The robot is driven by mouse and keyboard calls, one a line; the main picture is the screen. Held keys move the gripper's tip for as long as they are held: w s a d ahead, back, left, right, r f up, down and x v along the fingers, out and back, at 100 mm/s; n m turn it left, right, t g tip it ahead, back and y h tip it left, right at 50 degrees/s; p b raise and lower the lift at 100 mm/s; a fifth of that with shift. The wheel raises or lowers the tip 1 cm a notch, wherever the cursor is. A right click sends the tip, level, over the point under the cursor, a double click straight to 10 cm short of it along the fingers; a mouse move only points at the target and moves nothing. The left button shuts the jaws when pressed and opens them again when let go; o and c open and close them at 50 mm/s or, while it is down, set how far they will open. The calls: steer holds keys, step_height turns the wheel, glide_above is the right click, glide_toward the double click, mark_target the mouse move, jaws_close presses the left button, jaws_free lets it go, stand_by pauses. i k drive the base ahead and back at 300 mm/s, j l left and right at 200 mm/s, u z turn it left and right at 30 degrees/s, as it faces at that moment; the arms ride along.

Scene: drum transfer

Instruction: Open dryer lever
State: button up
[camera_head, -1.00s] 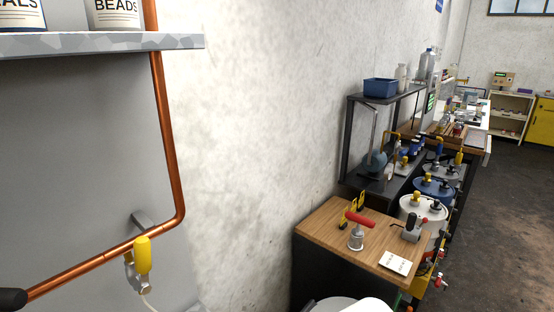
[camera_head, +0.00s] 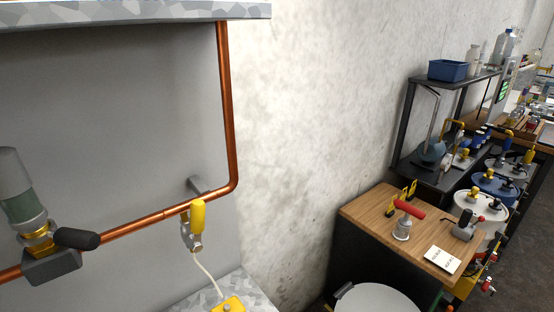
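A copper pipe (camera_head: 231,120) runs down the grey panel on the left, bends, and goes on to the lower left. A small valve (camera_head: 194,238) with an upright yellow lever (camera_head: 197,216) sits at this pipe, with a pale tube below it. Further left, a fitting with a grey-green cylinder (camera_head: 20,190), a brass collar (camera_head: 38,238) and a black lever (camera_head: 76,239) is on the pipe. The black lever points right. No label shows which of these levers is the dryer's. My gripper is not in view.
A speckled shelf (camera_head: 130,14) juts out above the pipe. A speckled ledge (camera_head: 190,300) with a yellow item (camera_head: 228,305) is below. A wooden-topped bench (camera_head: 370,215) with a red-handled tool (camera_head: 405,215) stands right. A round grey top (camera_head: 375,300) sits before it.

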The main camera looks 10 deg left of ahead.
mark_target(78, 239)
steer(key=u, duration=1.9)
